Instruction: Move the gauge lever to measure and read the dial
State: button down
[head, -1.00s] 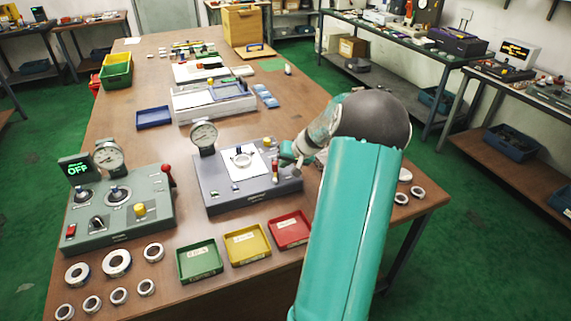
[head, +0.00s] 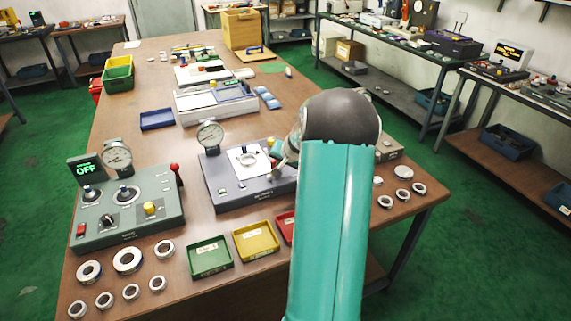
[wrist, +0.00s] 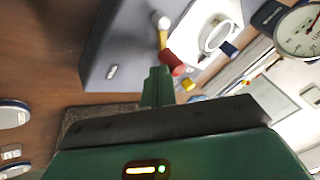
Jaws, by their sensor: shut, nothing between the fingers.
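The gauge fixture (head: 240,192) is a blue-grey box on the bench, with a round dial gauge (head: 209,134) at its back left. A metal ring (head: 247,159) sits on its white plate; it also shows in the wrist view (wrist: 216,37). In the wrist view, the red lever grip (wrist: 172,63) is on the fixture just beyond my fingertips. My gripper (wrist: 158,78) is shut and empty, its tips beside or touching the red grip; I cannot tell which. The dial face (wrist: 302,32) is cut off at the wrist view's right edge, and its reading is too small to make out.
A green control box (head: 130,220) with an "OFF" display (head: 87,169) stands to the left. Green (head: 209,256), yellow (head: 256,241) and red (head: 285,227) trays lie in front. Loose rings (head: 128,260) lie front left, with more (head: 403,196) at right.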

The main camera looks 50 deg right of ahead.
jog(key=shift+w+a+m+g+h, duration=0.3)
jog(key=shift+w+a+m+h, duration=0.3)
jog(key=shift+w+m, duration=0.3)
jog(key=shift+w+a, duration=0.25)
jog(key=shift+w, duration=0.5)
jog(key=shift+w+a, duration=0.25)
jog(key=shift+w, duration=1.25)
jog(key=shift+r, duration=0.1)
